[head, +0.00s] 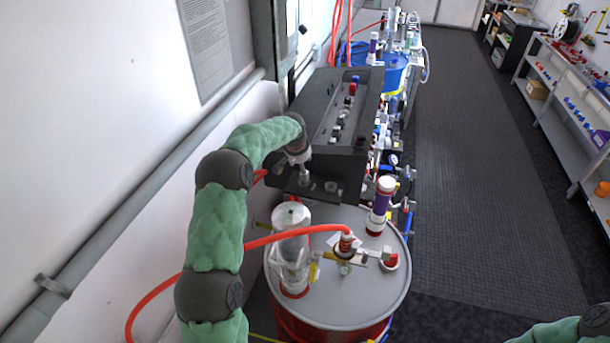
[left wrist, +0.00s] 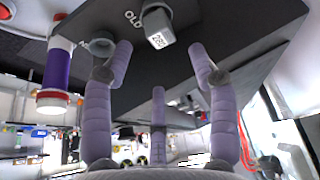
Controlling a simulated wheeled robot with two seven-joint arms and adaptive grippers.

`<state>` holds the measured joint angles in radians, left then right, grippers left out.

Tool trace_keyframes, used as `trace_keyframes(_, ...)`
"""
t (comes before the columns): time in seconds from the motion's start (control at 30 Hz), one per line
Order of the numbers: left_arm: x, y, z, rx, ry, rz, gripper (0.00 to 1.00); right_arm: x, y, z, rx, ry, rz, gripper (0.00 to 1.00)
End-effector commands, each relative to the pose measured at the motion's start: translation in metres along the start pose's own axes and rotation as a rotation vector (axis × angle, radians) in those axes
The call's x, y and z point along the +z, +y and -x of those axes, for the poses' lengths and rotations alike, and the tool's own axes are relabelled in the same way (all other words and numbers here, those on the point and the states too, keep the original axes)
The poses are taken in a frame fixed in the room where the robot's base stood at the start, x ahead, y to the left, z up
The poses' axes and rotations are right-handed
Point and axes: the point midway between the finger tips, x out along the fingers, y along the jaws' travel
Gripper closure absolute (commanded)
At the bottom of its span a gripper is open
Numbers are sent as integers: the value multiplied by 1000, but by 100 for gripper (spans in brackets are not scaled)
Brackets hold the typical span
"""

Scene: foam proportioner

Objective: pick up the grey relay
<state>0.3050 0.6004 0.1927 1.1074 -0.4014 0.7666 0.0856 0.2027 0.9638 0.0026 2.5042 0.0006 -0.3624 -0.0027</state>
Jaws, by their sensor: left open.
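The grey relay (left wrist: 158,27) stands out from the dark panel at the top middle of the left wrist view, beside the printed word OLD. My left gripper (left wrist: 160,75) has its three lilac fingers spread apart, with nothing held between them. The relay lies ahead of the fingers, and a gap seems to remain between them. In the head view my left gripper (head: 300,158) is over the near end of the dark panel box (head: 290,178); the relay is hard to make out there. My right gripper is out of view; only part of my right arm shows at the bottom right.
A round grey socket (left wrist: 101,45) sits on the panel beside the relay. A purple-and-white tube (head: 382,195) stands on the grey drum (head: 345,300), close to the panel. The floor at right is clear.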

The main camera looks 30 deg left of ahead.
Motion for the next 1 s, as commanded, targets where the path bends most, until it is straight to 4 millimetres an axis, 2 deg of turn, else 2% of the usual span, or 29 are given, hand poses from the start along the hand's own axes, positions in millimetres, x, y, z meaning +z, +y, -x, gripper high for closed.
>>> trace_keyframes(0.1,0,0,-13,0,-1,0,41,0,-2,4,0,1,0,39)
trace_keyframes(0.37,0,0,-29,0,-2,0,41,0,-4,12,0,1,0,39)
trace_keyframes(0.53,-1,-1,-48,1,-2,0,41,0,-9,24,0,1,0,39)
trace_keyframes(0.7,-1,-1,-66,0,-1,1,41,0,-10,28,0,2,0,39)
trace_keyframes(1.0,-1,-2,-71,0,1,1,41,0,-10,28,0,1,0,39)
